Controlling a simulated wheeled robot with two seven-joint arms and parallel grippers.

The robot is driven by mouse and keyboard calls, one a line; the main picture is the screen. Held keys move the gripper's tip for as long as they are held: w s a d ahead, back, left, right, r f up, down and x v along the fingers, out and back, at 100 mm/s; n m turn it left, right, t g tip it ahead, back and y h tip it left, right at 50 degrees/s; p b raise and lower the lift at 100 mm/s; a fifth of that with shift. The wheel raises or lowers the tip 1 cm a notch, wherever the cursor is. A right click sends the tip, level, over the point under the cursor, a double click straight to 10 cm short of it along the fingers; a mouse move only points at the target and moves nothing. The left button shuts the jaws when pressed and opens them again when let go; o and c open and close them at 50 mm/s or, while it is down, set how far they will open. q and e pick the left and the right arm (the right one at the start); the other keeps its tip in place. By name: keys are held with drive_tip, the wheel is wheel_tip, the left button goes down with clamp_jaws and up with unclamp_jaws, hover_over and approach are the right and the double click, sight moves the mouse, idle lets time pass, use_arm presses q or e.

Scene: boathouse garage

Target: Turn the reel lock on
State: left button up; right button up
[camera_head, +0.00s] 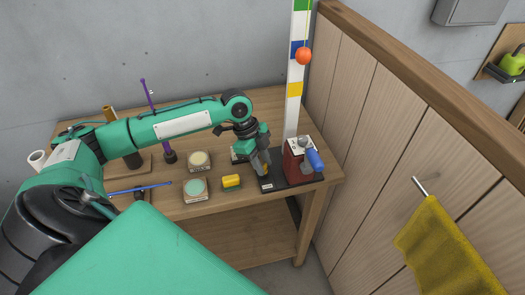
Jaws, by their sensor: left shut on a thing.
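The reel unit stands at the right end of the wooden table, a red box (298,165) with a white top plate on a dark base. A blue handle (315,160) sits on its right side. My left gripper (264,171) points down at the left side of the unit, just above the base. It is shut on a small yellowish part there, mostly hidden by the fingers. I cannot clearly make out the lock's shape or setting. My right gripper is not in view.
A yellow block (231,182) and two round-topped pots (195,188) (199,160) stand left of the gripper. A striped pole (293,92) with an orange ball (303,56) rises behind the reel. A wood-panelled wall (375,125) bounds the right side.

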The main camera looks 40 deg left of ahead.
use_arm(q)
drive_tip(key=n+p, duration=0.2)
drive_tip(key=n+t+p, duration=0.1)
drive_tip(key=n+p, duration=0.1)
drive_tip(key=p, duration=0.1)
drive_tip(key=n+t+y+p, duration=0.1)
drive_tip(key=n+p, duration=0.1)
drive_tip(key=shift+s+d+r, duration=0.1)
drive_tip(key=shift+s+r, duration=0.05)
drive_tip(key=shift+r, duration=0.15)
drive_tip(key=shift+f+n+t+y+p, duration=0.25)
drive_tip(key=shift+n+t+p, duration=0.25)
drive_tip(key=shift+n+p, duration=0.9)
drive_tip(key=o, duration=1)
drive_tip(key=shift+b+v, duration=1.55)
drive_tip(key=shift+v, duration=5.3)
drive_tip(key=shift+d, duration=0.15)
